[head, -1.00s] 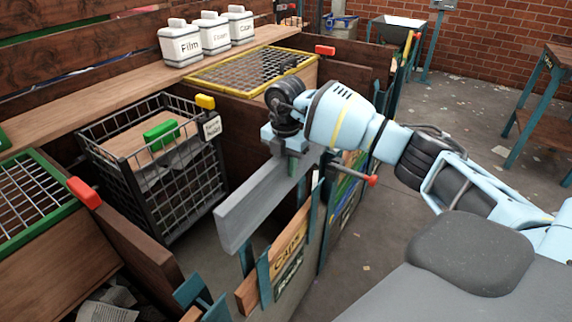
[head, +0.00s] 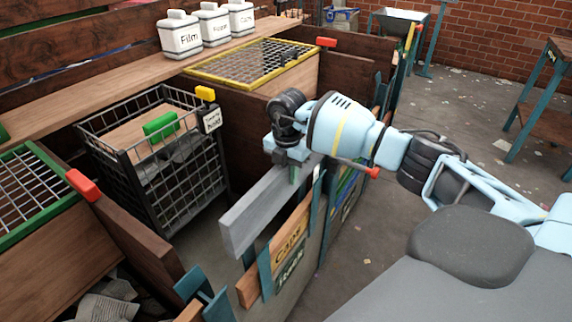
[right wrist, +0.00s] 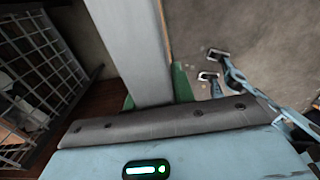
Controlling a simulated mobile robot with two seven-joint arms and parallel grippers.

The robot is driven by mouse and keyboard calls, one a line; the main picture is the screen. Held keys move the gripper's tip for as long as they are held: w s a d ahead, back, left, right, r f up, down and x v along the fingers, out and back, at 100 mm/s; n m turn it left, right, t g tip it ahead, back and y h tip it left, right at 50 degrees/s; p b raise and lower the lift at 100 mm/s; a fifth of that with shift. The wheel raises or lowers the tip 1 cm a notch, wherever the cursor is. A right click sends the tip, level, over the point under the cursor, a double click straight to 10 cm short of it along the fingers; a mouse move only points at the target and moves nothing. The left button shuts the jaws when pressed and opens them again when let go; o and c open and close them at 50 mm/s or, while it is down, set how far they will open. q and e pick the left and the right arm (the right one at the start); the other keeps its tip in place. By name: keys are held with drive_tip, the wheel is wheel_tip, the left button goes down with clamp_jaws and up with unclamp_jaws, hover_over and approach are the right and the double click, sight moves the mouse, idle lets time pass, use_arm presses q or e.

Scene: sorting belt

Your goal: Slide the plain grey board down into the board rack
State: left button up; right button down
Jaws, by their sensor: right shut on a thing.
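The plain grey board (head: 262,207) is long and flat, stands on its edge, and juts out toward the lower left in the head view. My right gripper (head: 294,172) is shut on it near its far end, from above. The right wrist view shows the board (right wrist: 132,45) between the green pads of the gripper (right wrist: 156,92). The board rack (head: 264,274) has teal uprights along the front of the bays and holds wooden and labelled boards, one reading "Cans". The grey board is over the rack; whether its lower edge is inside the slots is hidden. My left gripper is not in view.
A yellow-framed grate (head: 262,66) lies behind, and a green-framed one (head: 30,185) at left. White tubs (head: 181,38) stand on the shelf. A red handle (head: 372,172) sticks out beside my arm.

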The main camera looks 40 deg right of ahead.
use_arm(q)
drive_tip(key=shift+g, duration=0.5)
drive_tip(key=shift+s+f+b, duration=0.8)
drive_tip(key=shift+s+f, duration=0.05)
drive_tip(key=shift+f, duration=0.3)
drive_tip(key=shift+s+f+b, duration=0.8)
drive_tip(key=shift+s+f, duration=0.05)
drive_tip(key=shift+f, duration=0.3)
use_arm(e)
wheel_tip(320, 180, down, 13)
drive_tip(key=shift+r, duration=0.15)
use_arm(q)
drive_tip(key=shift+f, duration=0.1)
use_arm(e)
drive_tip(key=shift+f, duration=0.25)
drive_tip(key=shift+f, duration=0.35)
drive_tip(key=c, duration=1.1)
unclamp_jaws()
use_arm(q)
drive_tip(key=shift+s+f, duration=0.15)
use_arm(e)
drive_tip(key=shift+f, duration=0.1)
drive_tip(key=shift+f, duration=0.1)
